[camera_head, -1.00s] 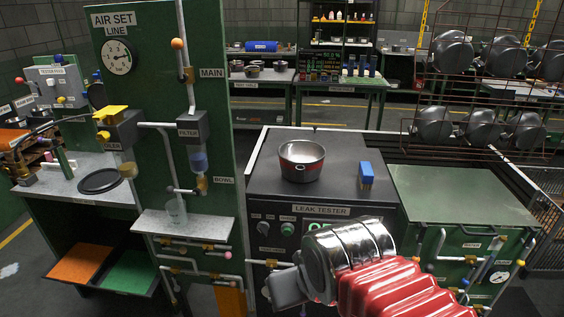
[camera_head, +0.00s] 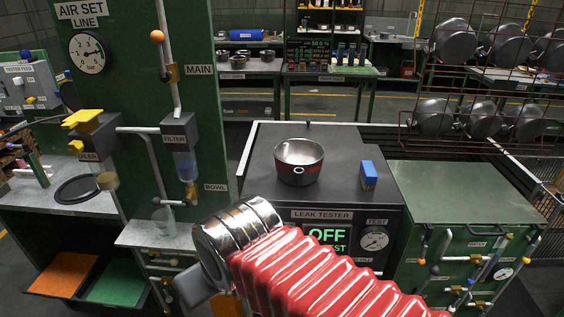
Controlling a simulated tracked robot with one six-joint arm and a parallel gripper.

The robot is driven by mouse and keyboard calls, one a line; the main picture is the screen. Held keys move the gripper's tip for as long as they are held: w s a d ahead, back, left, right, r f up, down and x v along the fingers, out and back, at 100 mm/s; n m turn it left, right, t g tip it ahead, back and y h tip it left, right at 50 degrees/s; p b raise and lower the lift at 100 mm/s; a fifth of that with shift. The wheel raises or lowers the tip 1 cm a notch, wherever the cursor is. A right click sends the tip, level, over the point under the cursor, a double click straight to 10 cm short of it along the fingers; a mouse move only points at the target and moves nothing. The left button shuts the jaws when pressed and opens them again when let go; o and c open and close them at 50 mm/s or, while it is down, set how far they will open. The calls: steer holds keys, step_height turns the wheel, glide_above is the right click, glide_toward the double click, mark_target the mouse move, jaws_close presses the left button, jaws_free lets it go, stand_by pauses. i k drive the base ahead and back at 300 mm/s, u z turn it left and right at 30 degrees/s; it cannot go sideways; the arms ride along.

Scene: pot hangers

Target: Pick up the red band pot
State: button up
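The red band pot (camera_head: 299,162) is a small metal pot with a dark outside and a red band. It stands upright and open on the dark top of the leak tester (camera_head: 256,189). My arm, with a red ribbed sleeve and a shiny metal cuff, reaches in from the lower right. Only a grey part of my gripper (camera_head: 196,288) shows beyond the cuff, low and to the left of the pot and apart from it. Its fingertips are not clearly seen, so I cannot tell their opening.
A blue block (camera_head: 368,175) stands on the tester right of the pot. A green panel (camera_head: 136,120) with a gauge and pipes rises at left. A wire rack (camera_head: 470,98) with several hanging pots is at upper right. The green cabinet top (camera_head: 463,190) at right is clear.

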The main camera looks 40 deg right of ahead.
mark_target(298, 162)
steer(key=z, duration=0.25)
steer(key=i, duration=1)
steer(key=z, duration=0.7)
